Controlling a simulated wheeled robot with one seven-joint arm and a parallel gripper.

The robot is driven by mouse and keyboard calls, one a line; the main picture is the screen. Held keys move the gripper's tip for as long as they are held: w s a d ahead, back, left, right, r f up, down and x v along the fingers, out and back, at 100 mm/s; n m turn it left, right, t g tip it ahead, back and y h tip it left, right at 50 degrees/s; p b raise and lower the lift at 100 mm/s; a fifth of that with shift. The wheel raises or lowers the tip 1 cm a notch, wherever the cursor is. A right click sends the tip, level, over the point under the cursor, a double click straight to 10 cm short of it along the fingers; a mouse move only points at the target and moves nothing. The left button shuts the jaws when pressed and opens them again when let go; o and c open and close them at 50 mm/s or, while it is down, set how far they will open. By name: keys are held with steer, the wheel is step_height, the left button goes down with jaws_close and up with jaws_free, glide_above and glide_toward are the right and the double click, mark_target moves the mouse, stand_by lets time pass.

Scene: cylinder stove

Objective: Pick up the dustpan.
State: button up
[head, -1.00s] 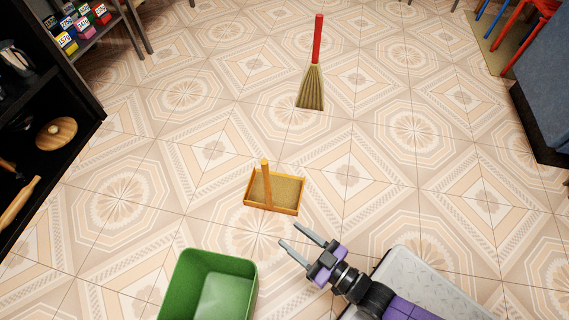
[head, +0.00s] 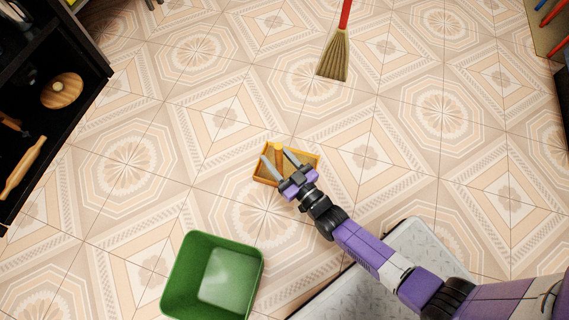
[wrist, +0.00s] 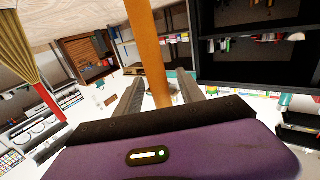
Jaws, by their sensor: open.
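The dustpan (head: 313,166) is a shallow wooden tray with an upright orange-brown handle, standing on the tiled floor in the middle of the head view. My gripper (head: 277,158) is at the dustpan, its fingers spread on either side of the handle in the head view. In the wrist view the handle (wrist: 150,50) rises between my two open fingers (wrist: 157,95). I cannot tell whether either finger touches it. My gripper hides part of the tray.
A green bin (head: 180,285) stands at the lower left. A broom (head: 335,55) with a red stick is at the upper middle. A dark shelf (head: 85,65) with wooden items is at the left. The floor around the dustpan is clear.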

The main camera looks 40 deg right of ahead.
steer(key=shift+w, duration=0.75)
steer(key=shift+a, duration=0.1)
steer(key=shift+c, duration=0.5)
jaws_close()
